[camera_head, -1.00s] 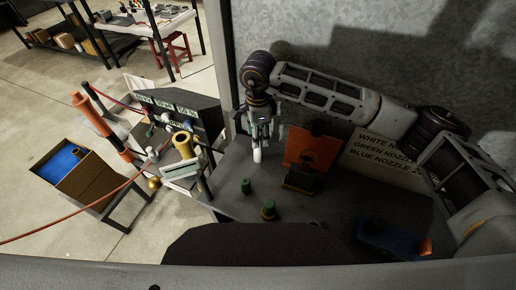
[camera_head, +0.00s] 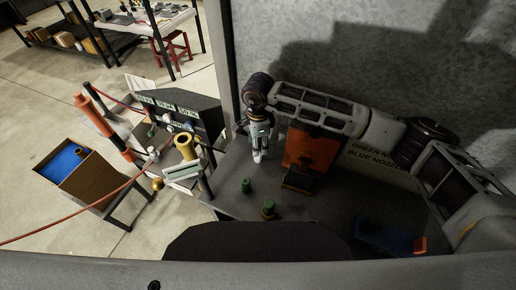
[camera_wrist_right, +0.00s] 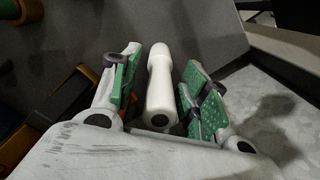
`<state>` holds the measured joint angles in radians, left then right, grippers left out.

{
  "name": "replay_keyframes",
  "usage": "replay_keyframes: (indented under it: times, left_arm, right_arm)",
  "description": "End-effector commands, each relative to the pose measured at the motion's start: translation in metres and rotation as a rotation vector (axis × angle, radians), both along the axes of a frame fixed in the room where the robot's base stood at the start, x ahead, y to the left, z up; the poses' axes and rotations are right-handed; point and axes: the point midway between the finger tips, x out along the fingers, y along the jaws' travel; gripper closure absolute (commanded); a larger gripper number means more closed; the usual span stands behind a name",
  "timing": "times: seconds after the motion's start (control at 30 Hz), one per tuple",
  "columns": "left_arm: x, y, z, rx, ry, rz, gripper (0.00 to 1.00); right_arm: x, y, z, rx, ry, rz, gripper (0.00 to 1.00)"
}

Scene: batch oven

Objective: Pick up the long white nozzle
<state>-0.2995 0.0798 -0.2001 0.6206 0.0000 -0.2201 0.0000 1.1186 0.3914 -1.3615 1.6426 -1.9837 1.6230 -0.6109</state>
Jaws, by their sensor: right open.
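The long white nozzle (camera_wrist_right: 160,85) stands on the dark table between the two green-padded fingers of my right gripper (camera_wrist_right: 159,90) in the right wrist view. A gap shows on each side of the nozzle, so the fingers are open around it and apart from it. In the head view my right gripper (camera_head: 259,155) points down over the table's back left part, and only a little of the white nozzle (camera_head: 257,157) shows there. My left gripper is not in view.
Two short green nozzles (camera_head: 246,186) stand on the table (camera_head: 228,180) nearer to me. An orange fixture (camera_head: 302,148) is right of the gripper. A blue object (camera_head: 380,236) lies front right. A grey wall rises behind. A rack with colored parts (camera_head: 180,115) stands left.

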Motion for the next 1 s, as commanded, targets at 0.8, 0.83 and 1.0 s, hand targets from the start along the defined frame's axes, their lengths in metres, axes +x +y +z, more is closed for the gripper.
replay_keyframes:
  times: [0.8,0.83,1.0]
  left_arm:
    - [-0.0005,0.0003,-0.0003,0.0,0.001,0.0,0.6]
    - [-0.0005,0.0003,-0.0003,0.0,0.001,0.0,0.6]
    - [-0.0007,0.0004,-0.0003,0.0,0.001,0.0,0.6]
  right_arm:
    - [0.0,-0.0001,-0.0011,0.0,0.0,0.0,0.98]
    - [0.0,-0.0001,-0.0011,0.0,0.0,0.0,1.0]
    - [0.0001,-0.0001,-0.001,0.0,0.0,0.0,1.0]
